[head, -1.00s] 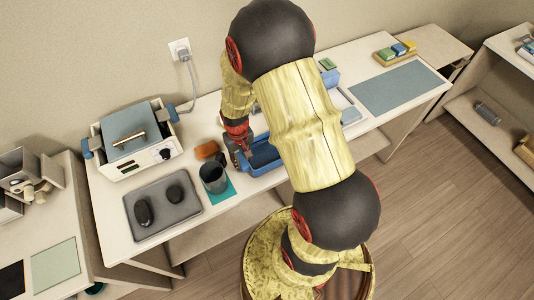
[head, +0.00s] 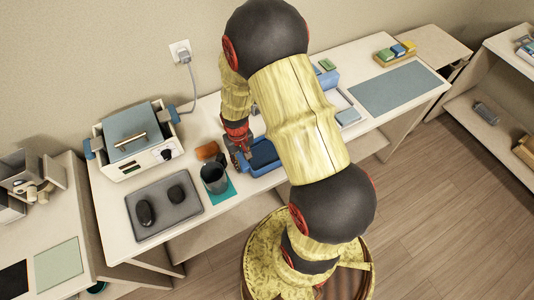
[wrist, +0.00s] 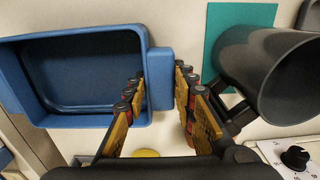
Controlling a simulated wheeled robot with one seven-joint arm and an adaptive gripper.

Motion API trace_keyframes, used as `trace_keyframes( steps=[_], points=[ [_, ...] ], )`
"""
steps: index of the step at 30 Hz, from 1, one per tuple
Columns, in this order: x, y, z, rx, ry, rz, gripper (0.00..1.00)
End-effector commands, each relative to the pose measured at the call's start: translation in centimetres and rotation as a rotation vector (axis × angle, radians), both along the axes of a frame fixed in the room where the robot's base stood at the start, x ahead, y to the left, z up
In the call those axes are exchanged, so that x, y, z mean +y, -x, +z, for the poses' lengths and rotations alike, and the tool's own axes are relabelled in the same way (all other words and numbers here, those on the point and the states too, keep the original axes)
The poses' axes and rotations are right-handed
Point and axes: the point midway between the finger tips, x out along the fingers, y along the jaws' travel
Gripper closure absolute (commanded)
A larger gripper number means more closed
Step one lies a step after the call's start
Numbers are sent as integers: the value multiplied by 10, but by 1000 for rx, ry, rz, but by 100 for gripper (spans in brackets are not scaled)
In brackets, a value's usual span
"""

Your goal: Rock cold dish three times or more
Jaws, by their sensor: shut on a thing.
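The blue dish (head: 264,154) is a rectangular open tray at the middle of the bench, partly hidden behind my arm in the head view. In the wrist view the dish (wrist: 85,112) fills the left side, and its inside looks dark blue and smooth. My gripper (wrist: 165,90) is shut on the tab at the dish's right end, one finger on each side. In the head view my gripper (head: 240,150) is at the dish's left end. I cannot tell whether the dish touches the bench.
A dark grey cup (head: 214,178) stands on a teal mat (head: 228,193), close to my gripper. An orange-brown object (head: 207,150) lies behind it. The warmer (head: 133,140) and a grey tray (head: 165,218) with two dark stones are at left. A blue-grey mat (head: 395,87) at right is bare.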

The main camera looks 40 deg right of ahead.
Motion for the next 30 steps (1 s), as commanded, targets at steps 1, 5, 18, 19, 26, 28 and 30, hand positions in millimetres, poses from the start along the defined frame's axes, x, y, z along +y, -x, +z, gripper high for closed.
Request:
trace_keyframes(
  steps=[1, 5, 18, 19, 26, 28, 30],
  points=[
    [0, -1, 1, -2, 1, 0, 100],
    [-1, -1, 1, -2, 1, 0, 100],
    [-1, -1, 1, -2, 1, 0, 63],
    [-1, -1, 1, -2, 1, 0, 62],
    [-1, -1, 1, -1, -1, -1, 52],
    [-1, -1, 1, -1, -1, -1, 52],
    [-1, 0, 0, -1, -1, -1, 52]
  ],
)
